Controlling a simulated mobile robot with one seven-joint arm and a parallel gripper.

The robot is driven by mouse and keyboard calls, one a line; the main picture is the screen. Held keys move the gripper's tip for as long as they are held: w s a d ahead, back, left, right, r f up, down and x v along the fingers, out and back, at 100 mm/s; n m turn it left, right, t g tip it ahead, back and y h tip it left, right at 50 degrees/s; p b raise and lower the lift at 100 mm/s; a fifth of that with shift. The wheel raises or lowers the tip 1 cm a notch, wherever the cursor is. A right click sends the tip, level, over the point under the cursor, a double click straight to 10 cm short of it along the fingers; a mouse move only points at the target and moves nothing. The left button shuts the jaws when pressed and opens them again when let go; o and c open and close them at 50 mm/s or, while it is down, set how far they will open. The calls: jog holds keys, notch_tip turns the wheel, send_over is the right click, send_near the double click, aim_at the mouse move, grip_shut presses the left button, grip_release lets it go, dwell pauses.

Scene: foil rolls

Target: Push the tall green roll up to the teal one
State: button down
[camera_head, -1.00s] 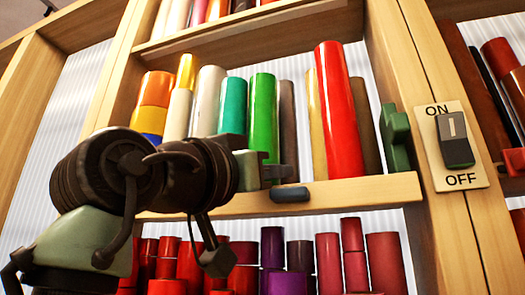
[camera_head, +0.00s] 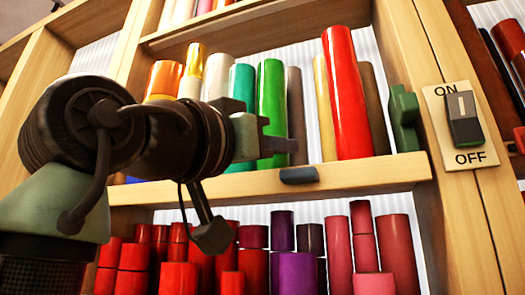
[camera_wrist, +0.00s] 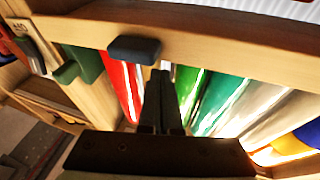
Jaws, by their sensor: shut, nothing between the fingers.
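The tall green roll (camera_head: 270,90) stands upright on the middle shelf, just right of the teal roll (camera_head: 242,82). Any gap between them is too narrow to judge. My gripper (camera_head: 290,145) is shut and empty. In the head view its fingers cross in front of the green roll's lower part, with the tips at its right side. In the wrist view, which is upside down, my fingertips (camera_wrist: 160,74) point in between the red roll (camera_wrist: 116,75) and the green roll (camera_wrist: 188,88). The teal roll (camera_wrist: 212,100) shows beyond it. Contact cannot be told.
A grey-brown roll (camera_head: 296,115) stands right of the green one. A tall red roll (camera_head: 347,95) and a yellow roll (camera_head: 325,105) stand further right. White, gold and orange rolls are left of teal. A dark block (camera_head: 299,175) sits on the shelf's front edge.

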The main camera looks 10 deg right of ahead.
jog(key=shift+s+a, duration=0.35)
jog(key=shift+s, duration=0.15)
jog(key=shift+b+v, duration=1.1)
jog(key=shift+v, duration=1.4)
